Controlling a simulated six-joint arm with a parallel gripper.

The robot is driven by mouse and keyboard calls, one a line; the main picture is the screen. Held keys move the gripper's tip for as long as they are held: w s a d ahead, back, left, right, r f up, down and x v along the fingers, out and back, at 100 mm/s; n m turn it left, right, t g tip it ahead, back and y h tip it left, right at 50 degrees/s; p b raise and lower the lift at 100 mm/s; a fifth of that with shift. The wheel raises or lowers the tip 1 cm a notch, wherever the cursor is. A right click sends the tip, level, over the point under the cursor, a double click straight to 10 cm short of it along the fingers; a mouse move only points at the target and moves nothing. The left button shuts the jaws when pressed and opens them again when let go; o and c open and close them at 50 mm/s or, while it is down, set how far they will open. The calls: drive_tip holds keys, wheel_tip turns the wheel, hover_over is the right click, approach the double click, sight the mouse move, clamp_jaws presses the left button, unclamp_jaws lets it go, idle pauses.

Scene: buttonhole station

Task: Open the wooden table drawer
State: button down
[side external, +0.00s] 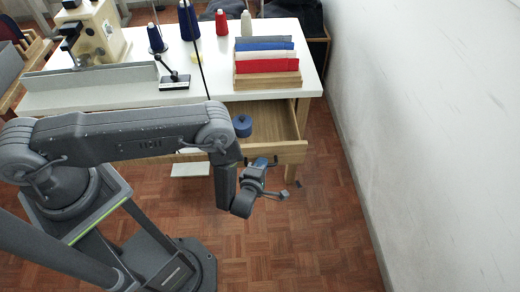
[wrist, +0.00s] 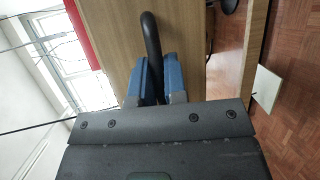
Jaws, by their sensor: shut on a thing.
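The wooden drawer (side external: 285,153) is pulled partly out from under the white table top (side external: 300,45), its inside showing. A blue spool (side external: 242,126) stands inside it. My gripper (side external: 262,163) is at the drawer's front face in the side view. In the wrist view its blue fingers (wrist: 157,82) are shut on the dark curved handle (wrist: 151,38), which stands out from the wooden front (wrist: 108,28). My arm hides the drawer's left part in the side view.
A wooden rack (side external: 267,80) of folded red, white and blue cloth sits on the table's right. A sewing machine (side external: 98,35) and several thread spools stand at the back. A white plate (side external: 190,170) shows below the table.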

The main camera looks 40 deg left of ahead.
drive_tip(key=shift+s+d, duration=1.25)
drive_tip(key=shift+d, duration=0.05)
drive_tip(key=c, duration=1.5)
unclamp_jaws()
drive_tip(key=shift+o, duration=0.2)
drive_tip(key=v, duration=1.2)
